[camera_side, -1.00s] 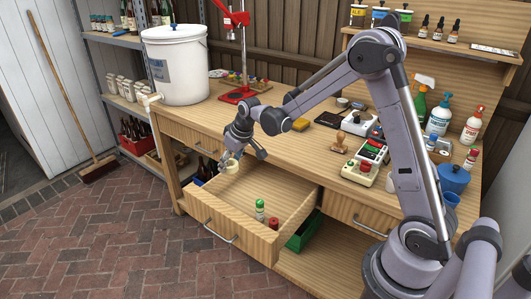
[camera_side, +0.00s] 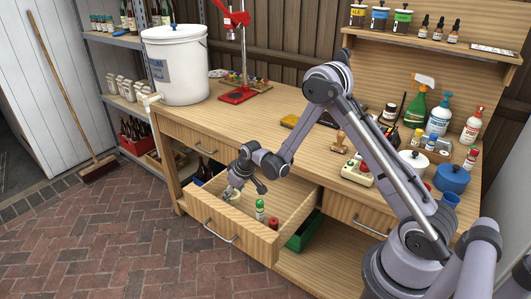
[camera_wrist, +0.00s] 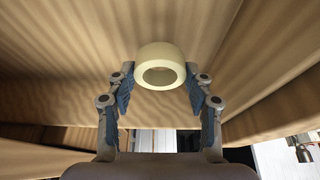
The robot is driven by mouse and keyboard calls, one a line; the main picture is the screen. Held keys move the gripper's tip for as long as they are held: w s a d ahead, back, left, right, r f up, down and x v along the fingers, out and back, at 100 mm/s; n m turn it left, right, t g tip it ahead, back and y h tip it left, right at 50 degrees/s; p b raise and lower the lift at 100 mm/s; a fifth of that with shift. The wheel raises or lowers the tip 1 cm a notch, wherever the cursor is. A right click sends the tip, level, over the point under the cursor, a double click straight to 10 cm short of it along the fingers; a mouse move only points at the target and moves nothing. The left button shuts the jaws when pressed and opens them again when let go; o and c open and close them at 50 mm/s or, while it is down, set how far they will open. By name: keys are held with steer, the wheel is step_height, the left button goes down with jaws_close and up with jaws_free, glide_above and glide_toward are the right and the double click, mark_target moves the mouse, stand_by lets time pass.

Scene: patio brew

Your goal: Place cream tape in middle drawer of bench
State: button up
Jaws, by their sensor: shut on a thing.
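The cream tape (camera_wrist: 160,66) is a pale ring, seen between my fingertips in the wrist view. In the side view the tape (camera_side: 235,196) shows partly beside my fingers, low inside the open drawer. My gripper (camera_side: 231,190) points down into the drawer and is shut on the tape; its two blue-padded fingers (camera_wrist: 160,84) flank it in the wrist view. The bench's middle drawer (camera_side: 236,234) is pulled well out, its wooden walls around my gripper. I cannot tell whether the tape touches the drawer floor.
A green-and-white bottle (camera_side: 260,208) and a red-topped item (camera_side: 273,224) stand at the drawer's right end. A closed drawer (camera_side: 357,220) is to the right, with a green bin (camera_side: 303,232) below. A stamp (camera_side: 339,142) and small device (camera_side: 357,171) are on the bench top.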

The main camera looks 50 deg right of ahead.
steer(key=shift+f, duration=1.05)
steer(key=shift+f, duration=0.15)
steer(key=o, duration=1)
steer(key=shift+o, duration=0.2)
steer(key=s+a+r, duration=0.2)
steer(key=s+r, duration=0.2)
steer(key=r, duration=0.4)
steer(key=s+a+r+t, duration=0.1)
steer(key=s+r, duration=0.4)
steer(key=r, duration=0.3)
steer(key=s+a+r, duration=0.2)
steer(key=s+r, duration=0.2)
steer(key=r, duration=0.4)
steer(key=s+a+r+t, duration=0.1)
steer(key=s+a+r, duration=0.2)
steer(key=s, duration=0.9)
steer(key=shift+a+r+t, duration=0.15)
steer(key=shift+t, duration=0.15)
